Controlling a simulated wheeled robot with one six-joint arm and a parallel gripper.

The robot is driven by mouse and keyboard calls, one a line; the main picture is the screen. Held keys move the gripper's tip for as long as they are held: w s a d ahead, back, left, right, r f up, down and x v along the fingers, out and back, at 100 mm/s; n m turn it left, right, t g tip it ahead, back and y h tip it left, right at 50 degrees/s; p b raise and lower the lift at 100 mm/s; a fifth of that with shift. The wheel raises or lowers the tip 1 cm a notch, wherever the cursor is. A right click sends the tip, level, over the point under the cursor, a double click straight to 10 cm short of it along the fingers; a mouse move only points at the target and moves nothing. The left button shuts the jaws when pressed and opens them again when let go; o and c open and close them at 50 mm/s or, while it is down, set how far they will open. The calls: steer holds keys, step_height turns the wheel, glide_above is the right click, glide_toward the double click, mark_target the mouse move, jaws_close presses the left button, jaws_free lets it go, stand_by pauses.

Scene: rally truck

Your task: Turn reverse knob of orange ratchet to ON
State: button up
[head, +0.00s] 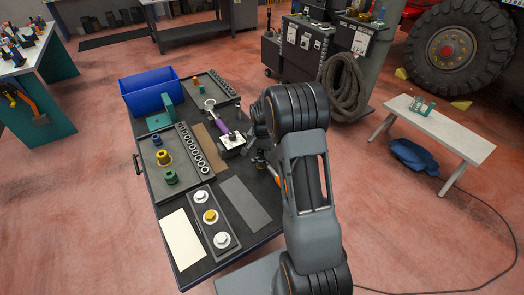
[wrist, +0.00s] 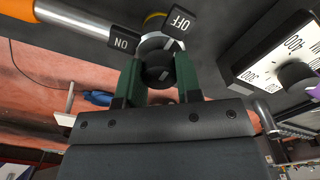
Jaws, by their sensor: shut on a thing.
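In the wrist view the orange ratchet shows its orange handle (wrist: 18,8) and a metal shaft (wrist: 72,18) at the upper left. A black ON tag (wrist: 122,43) stands left of its head and a black OFF tag (wrist: 178,24) stands above right. In the head view my gripper (head: 261,158) is over the bench top, and my arm hides most of the ratchet.
A white dial plate (wrist: 262,68) with a black knob is close on the right in the wrist view. In the head view a purple-handled tool (head: 222,127), a socket tray (head: 160,187) and a blue bin (head: 152,97) are on the bench, left of my arm.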

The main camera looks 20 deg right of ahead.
steer(key=shift+c, duration=0.5)
steer(key=n+b, duration=0.1)
steer(key=n, duration=0.2)
steer(key=shift+f+b, duration=0.1)
steer(key=shift+b, duration=0.25)
steer(key=n+b, duration=0.2)
steer(key=n, duration=0.3)
steer(key=shift+n, duration=0.3)
steer(key=n+b, duration=0.1)
steer(key=n, duration=0.3)
steer(key=n+b, duration=0.1)
steer(key=n, duration=0.4)
steer(key=shift+a, duration=0.1)
steer(key=shift+n, duration=0.3)
